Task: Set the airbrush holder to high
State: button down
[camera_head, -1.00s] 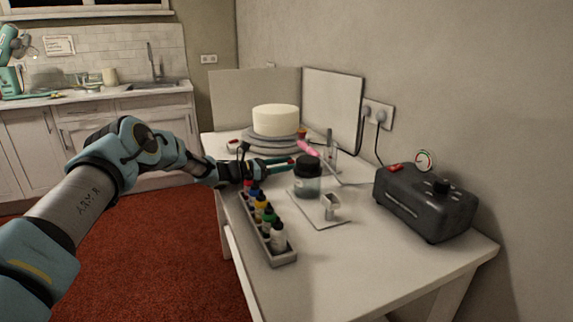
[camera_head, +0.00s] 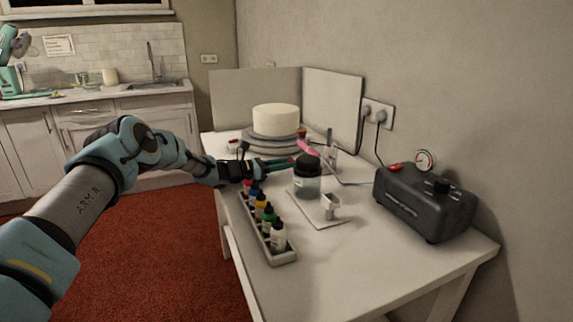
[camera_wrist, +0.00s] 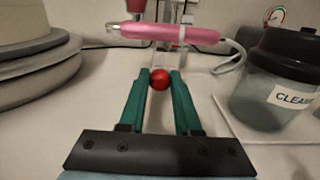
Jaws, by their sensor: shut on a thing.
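The airbrush holder (camera_head: 331,155) is an upright stand behind the cleaning jar. A pink airbrush (camera_wrist: 172,34) lies level across it in the wrist view; it also shows in the head view (camera_head: 307,147). A round red knob (camera_wrist: 160,79) sits low on the front of the holder, below the airbrush. My gripper (camera_wrist: 160,80) has its two green fingers shut on the knob, one on each side. In the head view my gripper (camera_head: 288,162) reaches in from the left. The part of the holder behind the knob is partly hidden.
A white cake (camera_head: 276,119) stands on a grey turntable (camera_head: 262,146) left of the holder. A cleaning jar (camera_head: 307,182) stands close on the right. A paint bottle rack (camera_head: 285,259) and a dark compressor (camera_head: 425,205) stand nearer. The front right of the table is clear.

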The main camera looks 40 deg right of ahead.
dwell(0.7)
jog(key=shift+r+p, duration=0.5)
jog(key=shift+r, duration=2.15)
jog(key=c, duration=0.9)
grip_release()
jog(key=shift+o, duration=1.4)
jog(key=shift+f, duration=0.15)
jog(key=shift+a, duration=0.1)
jog(key=shift+w+a, duration=0.2)
jog(key=shift+a, duration=0.1)
jog(key=b+v, duration=0.2)
jog(key=v, duration=0.8)
